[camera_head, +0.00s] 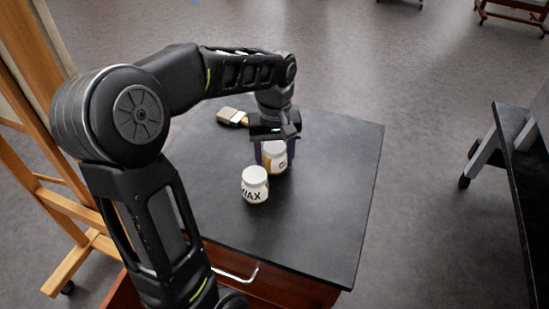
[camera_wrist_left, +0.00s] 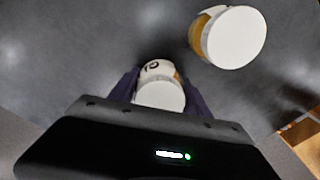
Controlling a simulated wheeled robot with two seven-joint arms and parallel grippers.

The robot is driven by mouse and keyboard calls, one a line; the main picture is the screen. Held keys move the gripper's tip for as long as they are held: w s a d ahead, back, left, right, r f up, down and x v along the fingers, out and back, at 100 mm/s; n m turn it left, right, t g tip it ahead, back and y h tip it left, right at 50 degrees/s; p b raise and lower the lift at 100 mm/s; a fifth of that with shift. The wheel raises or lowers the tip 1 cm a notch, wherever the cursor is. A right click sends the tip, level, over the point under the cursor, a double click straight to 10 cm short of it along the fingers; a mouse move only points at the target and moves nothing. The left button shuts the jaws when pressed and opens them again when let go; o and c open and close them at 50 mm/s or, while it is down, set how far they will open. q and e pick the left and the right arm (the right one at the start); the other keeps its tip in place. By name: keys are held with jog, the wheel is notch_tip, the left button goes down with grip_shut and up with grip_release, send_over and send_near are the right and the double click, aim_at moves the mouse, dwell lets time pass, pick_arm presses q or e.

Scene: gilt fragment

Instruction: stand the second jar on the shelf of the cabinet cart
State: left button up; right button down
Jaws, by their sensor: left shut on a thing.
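My left gripper (camera_head: 274,154) reaches down over the dark cabinet top and is shut on a white-lidded jar (camera_head: 275,163), with a purple-dark finger on each side of it. In the left wrist view that jar (camera_wrist_left: 160,94) sits between the two fingers (camera_wrist_left: 160,92). I cannot tell whether its base touches the top. A second white jar, lettered "WAX" (camera_head: 255,190), stands upright nearer to me; its white lid and amber side also show in the left wrist view (camera_wrist_left: 232,38). No cart shelf can be made out for certain. My right gripper is not in view.
The top's right side and front are clear. A wooden easel (camera_head: 45,185) stands at the left. A dark wheeled piece of furniture (camera_head: 527,160) stands at the right, across open floor.

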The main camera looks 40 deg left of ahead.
aim_at(275, 145)
pick_arm(q)
jog(key=shift+f, duration=0.25)
jog(key=shift+f, duration=0.15)
jog(key=o, duration=1.6)
jog(key=shift+c, duration=0.2)
jog(key=shift+r, duration=0.4)
notch_tip(275, 145, up, 9)
jog(key=shift+r, duration=0.1)
notch_tip(275, 145, up, 2)
jog(key=shift+r+p, duration=0.25)
jog(key=shift+p, duration=0.95)
jog(key=shift+c, duration=0.3)
